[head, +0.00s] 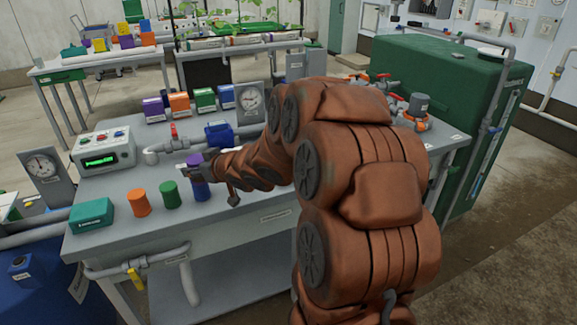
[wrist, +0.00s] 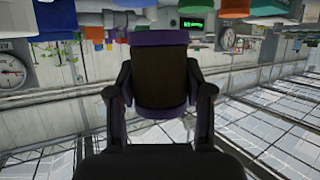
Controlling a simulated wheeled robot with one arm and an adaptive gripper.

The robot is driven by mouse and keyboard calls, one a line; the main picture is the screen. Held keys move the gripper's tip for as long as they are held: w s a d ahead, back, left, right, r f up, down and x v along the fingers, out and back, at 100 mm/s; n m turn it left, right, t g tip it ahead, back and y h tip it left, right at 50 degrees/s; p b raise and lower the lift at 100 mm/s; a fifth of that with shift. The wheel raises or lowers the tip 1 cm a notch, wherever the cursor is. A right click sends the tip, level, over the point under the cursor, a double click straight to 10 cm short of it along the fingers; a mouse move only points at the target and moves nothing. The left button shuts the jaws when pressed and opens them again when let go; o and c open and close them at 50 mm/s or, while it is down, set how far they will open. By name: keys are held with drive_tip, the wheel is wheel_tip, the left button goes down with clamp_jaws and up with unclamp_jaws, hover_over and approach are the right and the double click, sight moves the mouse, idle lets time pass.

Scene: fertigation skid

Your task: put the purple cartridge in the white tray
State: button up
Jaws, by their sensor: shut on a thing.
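My gripper (head: 207,166) is shut on the purple cartridge (head: 194,159), at the end of my arm over the workbench. In the wrist view the cartridge (wrist: 160,40) shows purple ends and a dark brown middle band, clasped between the two fingers of my gripper (wrist: 160,88). In the head view a blue-purple cylinder (head: 201,190) stands on the bench just below my gripper. I cannot make out the white tray for certain; my arm hides part of the bench.
An orange cylinder (head: 138,203) and a green cylinder (head: 170,195) stand in line left of the blue-purple one. A teal box (head: 91,215) sits at the front left. A pipe with a red valve (head: 174,134), a meter box (head: 103,150) and several coloured boxes stand behind.

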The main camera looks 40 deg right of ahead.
drive_tip(key=s+d+f+m+h, duration=0.2)
drive_tip(key=s+d, duration=0.7)
drive_tip(key=d, duration=0.3)
drive_tip(key=s+d+f+m+h, duration=0.2)
drive_tip(key=s+d+f, duration=0.1)
drive_tip(key=s+d, duration=0.75)
drive_tip(key=w+d, duration=0.3)
drive_tip(key=w, duration=0.2)
drive_tip(key=w+d+p, duration=0.1)
drive_tip(key=w+d, duration=0.2)
drive_tip(key=w, duration=0.2)
drive_tip(key=w+d+f+p, duration=0.1)
drive_tip(key=w+d, duration=0.2)
drive_tip(key=w, duration=0.2)
drive_tip(key=shift+d, duration=0.35)
drive_tip(key=shift+w+f, duration=0.1)
drive_tip(key=shift+f, duration=1.75)
drive_tip(key=shift+f, duration=0.15)
drive_tip(key=o, duration=1.2)
